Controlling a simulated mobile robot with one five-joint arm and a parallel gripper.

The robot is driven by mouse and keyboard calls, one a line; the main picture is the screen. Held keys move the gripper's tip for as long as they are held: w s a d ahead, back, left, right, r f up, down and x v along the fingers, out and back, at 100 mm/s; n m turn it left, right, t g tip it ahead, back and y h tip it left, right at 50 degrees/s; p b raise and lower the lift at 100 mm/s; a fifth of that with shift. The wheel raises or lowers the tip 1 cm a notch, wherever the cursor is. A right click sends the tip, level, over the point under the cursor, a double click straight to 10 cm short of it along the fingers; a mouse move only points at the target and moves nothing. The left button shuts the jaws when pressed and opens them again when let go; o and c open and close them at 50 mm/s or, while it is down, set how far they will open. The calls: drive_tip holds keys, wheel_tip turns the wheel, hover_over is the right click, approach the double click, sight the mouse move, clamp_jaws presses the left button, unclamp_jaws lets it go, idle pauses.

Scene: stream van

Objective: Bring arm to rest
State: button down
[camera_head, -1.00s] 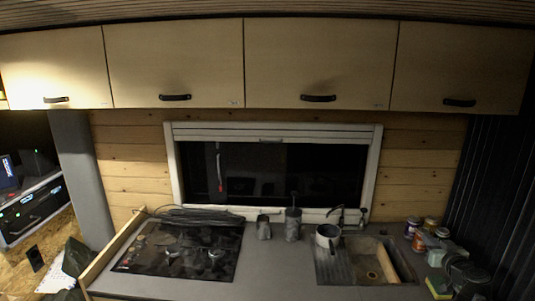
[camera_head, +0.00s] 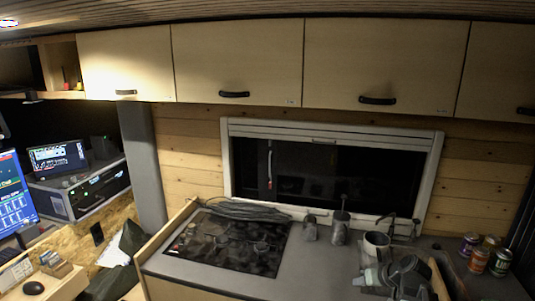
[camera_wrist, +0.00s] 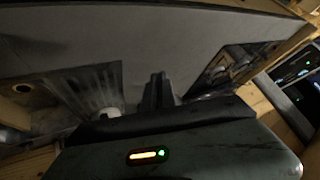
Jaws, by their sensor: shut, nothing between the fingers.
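My gripper (camera_head: 362,280) shows low in the head view, with my grey arm behind it, over the sink area at the right of the counter. It hides much of the sink. In the wrist view my gripper (camera_wrist: 158,92) has its dark fingers together, with nothing between them. The grey counter (camera_wrist: 150,45) lies beyond the fingers there. I cannot tell the exact height of the fingers above the counter.
A pale mug (camera_head: 377,247) stands close behind my gripper. Two dark metal vessels, one here (camera_head: 340,228), stand left of it. The black hob (camera_head: 228,243) is further left. Several cans (camera_head: 478,260) stand at the right. Wall cupboards (camera_head: 237,60) hang above the window.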

drive_tip(key=s+a+f+g+h, duration=0.2)
drive_tip(key=s+a+f+g, duration=0.15)
drive_tip(key=a, duration=0.55)
drive_tip(key=s+a+f+g+h, duration=0.1)
drive_tip(key=s+a+f+g, duration=0.1)
drive_tip(key=s+a+g, duration=0.45)
wheel_tip(320, 180, down, 10)
drive_tip(key=a+t+b, duration=0.2)
drive_tip(key=b, duration=0.8)
drive_tip(key=shift+w+f+t+h, duration=0.2)
drive_tip(key=shift+t+h, duration=0.1)
